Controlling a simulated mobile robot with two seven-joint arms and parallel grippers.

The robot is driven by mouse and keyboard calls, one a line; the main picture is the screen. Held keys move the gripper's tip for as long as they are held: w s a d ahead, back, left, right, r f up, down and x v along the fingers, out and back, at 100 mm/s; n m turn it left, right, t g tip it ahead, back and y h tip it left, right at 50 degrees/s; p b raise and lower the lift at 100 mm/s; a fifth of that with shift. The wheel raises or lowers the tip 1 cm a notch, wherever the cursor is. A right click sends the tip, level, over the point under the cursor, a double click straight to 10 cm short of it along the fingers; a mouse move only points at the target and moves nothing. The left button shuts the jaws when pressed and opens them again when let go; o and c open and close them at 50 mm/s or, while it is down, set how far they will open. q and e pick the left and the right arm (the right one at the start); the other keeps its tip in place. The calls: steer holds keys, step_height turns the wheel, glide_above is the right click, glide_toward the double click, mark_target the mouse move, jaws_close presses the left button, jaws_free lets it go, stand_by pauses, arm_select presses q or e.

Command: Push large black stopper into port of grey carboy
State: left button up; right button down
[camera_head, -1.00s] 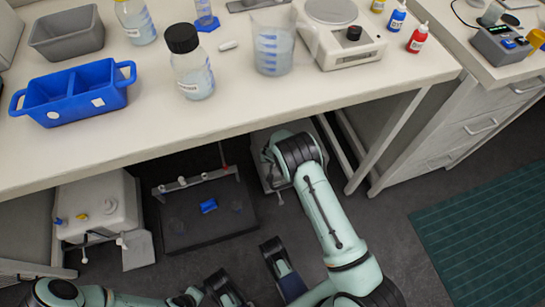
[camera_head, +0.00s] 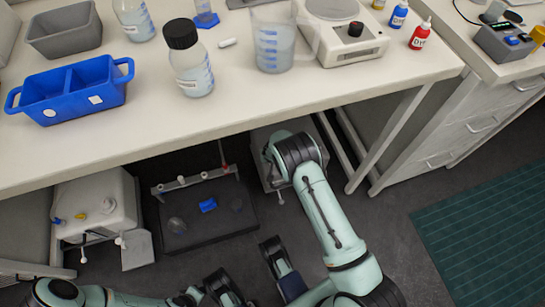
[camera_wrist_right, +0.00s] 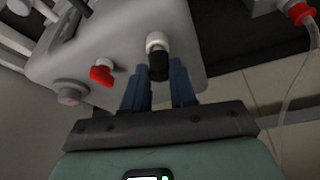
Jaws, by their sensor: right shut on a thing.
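The grey carboy (camera_wrist_right: 110,45) fills the upper part of the right wrist view. In the head view the grey carboy (camera_head: 264,150) is under the bench, mostly behind my right arm. Its white port (camera_wrist_right: 156,41) faces my right gripper (camera_wrist_right: 159,85). The large black stopper (camera_wrist_right: 158,66) is between the blue fingers, which are shut on it, and its far end meets the port. How deep it sits I cannot tell. My right gripper is hidden in the head view. My left gripper (camera_head: 285,280) is low in the head view, away from the carboy; its jaw state is unclear.
A red valve (camera_wrist_right: 102,73) and a grey cap (camera_wrist_right: 70,92) stick out beside the port. A cream carboy (camera_head: 95,205) and a dark platform (camera_head: 220,228) stand left under the bench (camera_head: 300,108). A bench leg (camera_head: 342,150) is close right of my arm.

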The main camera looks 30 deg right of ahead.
arm_select(q)
steer(key=shift+w+f+b, duration=0.1)
steer(key=shift+f+b, duration=0.35)
steer(key=shift+b, duration=0.1)
arm_select(e)
steer(key=shift+f, duration=0.6)
steer(key=c, duration=0.8)
jaws_free()
